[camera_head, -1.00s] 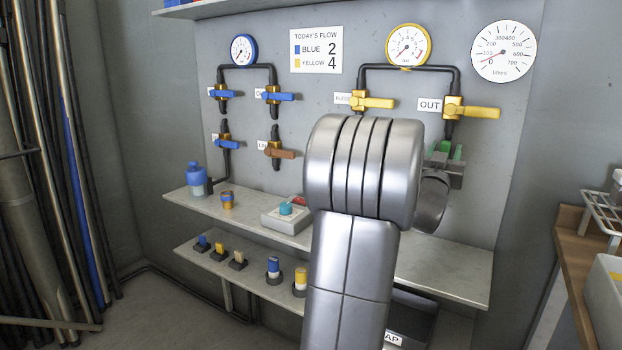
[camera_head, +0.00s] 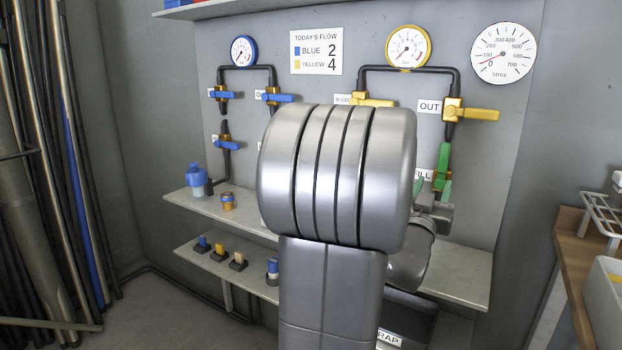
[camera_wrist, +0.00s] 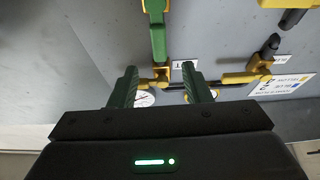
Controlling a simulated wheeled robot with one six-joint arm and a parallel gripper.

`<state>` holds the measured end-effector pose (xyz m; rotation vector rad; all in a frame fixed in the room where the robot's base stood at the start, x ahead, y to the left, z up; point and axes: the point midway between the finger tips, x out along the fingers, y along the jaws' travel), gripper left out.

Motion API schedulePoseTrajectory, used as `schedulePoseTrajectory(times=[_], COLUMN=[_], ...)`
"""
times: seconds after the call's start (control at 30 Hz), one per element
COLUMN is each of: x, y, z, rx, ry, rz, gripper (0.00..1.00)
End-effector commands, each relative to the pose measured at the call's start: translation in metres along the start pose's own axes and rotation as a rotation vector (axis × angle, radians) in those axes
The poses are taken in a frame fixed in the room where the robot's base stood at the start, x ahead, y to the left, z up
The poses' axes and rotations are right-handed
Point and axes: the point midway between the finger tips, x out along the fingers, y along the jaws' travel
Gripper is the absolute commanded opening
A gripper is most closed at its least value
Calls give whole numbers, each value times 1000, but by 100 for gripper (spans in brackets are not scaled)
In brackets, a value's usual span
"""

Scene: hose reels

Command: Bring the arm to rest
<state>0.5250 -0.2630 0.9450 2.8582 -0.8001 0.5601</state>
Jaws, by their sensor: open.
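My gripper (camera_wrist: 160,68) is open in the wrist view, its two green fingers apart with no object held between them. The wall panel with its pipes lies beyond the fingers. A green valve handle (camera_wrist: 158,35) shows above the fingertips there, with a brass valve body behind the gap. In the head view my large grey arm links cover the middle of the panel. My gripper (camera_head: 430,190) is partly hidden behind them at their right, just below the green handle (camera_head: 444,162) by the FILL label. I cannot tell whether it touches the handle.
Blue valves (camera_head: 277,97) and a yellow OUT valve (camera_head: 470,112) stick out from the panel. Shelves (camera_head: 245,218) below hold small blue and yellow parts. A wooden bench (camera_head: 570,250) stands at the right, poles (camera_head: 70,150) at the left. Floor shows at the lower left.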

Motion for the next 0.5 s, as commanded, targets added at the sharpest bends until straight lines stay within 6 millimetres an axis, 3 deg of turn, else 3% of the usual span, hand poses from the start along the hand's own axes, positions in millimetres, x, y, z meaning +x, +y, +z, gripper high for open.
schedulePoseTrajectory(times=[0.07, 0.5], x=[-9, 71], y=[0, 1], z=[0, 0], rx=[0, 1], ry=[0, 2], rz=[-1, 2], gripper=[44, 44])
